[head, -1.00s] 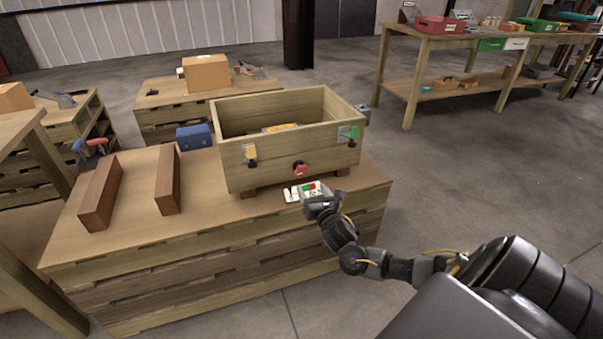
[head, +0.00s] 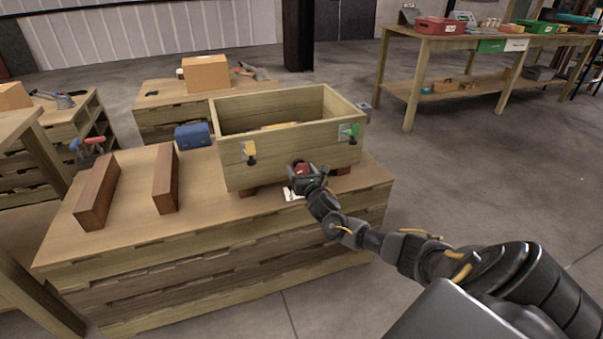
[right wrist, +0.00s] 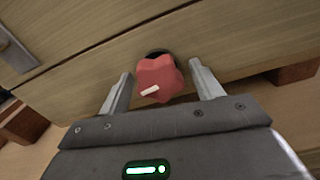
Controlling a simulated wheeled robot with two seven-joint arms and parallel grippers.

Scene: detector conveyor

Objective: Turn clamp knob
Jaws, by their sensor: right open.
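The red clamp knob (head: 301,168) sits low on the front wall of a wooden box (head: 232,172). In the right wrist view the knob (right wrist: 159,78) is lobed, with a white mark on its lower left. My right gripper (head: 303,173) is at the knob and partly covers it in the head view. In the right wrist view its two fingers (right wrist: 162,82) are open, one on each side of the knob, with a gap visible on both sides. My left gripper is not in view.
The box stands on small blocks on a wooden bench (head: 130,232). A yellow latch (head: 250,152) and a green latch (head: 348,132) flank the knob. Two brown bars (head: 97,192) and a blue case (head: 193,135) lie left. A white card (head: 291,194) lies below.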

